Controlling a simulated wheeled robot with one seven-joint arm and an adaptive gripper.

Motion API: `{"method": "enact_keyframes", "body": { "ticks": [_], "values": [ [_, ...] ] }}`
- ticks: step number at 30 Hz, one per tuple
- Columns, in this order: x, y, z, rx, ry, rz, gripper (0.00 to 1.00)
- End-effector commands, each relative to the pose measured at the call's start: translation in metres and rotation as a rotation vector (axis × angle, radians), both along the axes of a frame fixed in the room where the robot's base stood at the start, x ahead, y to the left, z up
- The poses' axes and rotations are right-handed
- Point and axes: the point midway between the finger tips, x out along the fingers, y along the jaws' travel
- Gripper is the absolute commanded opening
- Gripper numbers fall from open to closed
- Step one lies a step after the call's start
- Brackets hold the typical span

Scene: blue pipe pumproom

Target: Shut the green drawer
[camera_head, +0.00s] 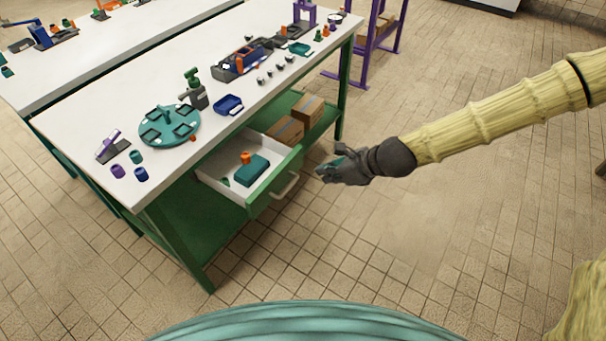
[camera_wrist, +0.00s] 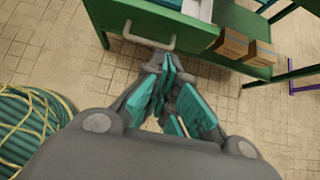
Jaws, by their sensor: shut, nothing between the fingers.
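The green drawer (camera_head: 273,189) is pulled out from under the white-topped workbench, its front facing right with a pale bar handle (camera_head: 285,186). Inside it lie a teal box (camera_head: 252,171) and a small orange piece (camera_head: 245,157). My gripper (camera_head: 324,172) is shut and empty, to the right of the drawer front and apart from it in the head view. In the wrist view the drawer front (camera_wrist: 122,22) and its handle (camera_wrist: 148,40) lie just beyond my teal-padded fingers (camera_wrist: 165,85). The gap between fingers and handle is hard to judge there.
The white bench top (camera_head: 245,100) carries a teal round tray (camera_head: 170,125), a blue bin (camera_head: 228,104) and several small parts. Cardboard boxes (camera_head: 307,107) sit on the green lower shelf. A purple rack (camera_head: 378,35) stands behind. The tiled floor (camera_head: 420,230) right of the bench is clear.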

Motion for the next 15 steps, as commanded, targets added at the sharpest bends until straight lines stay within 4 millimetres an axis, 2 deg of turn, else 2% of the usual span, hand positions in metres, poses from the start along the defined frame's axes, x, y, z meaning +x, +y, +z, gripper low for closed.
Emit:
{"method": "enact_keyframes", "body": {
  "ticks": [15],
  "values": [
    [0.021, 0.03, -0.038, 0.0, 0.003, 0.001, 0.0]
  ]
}}
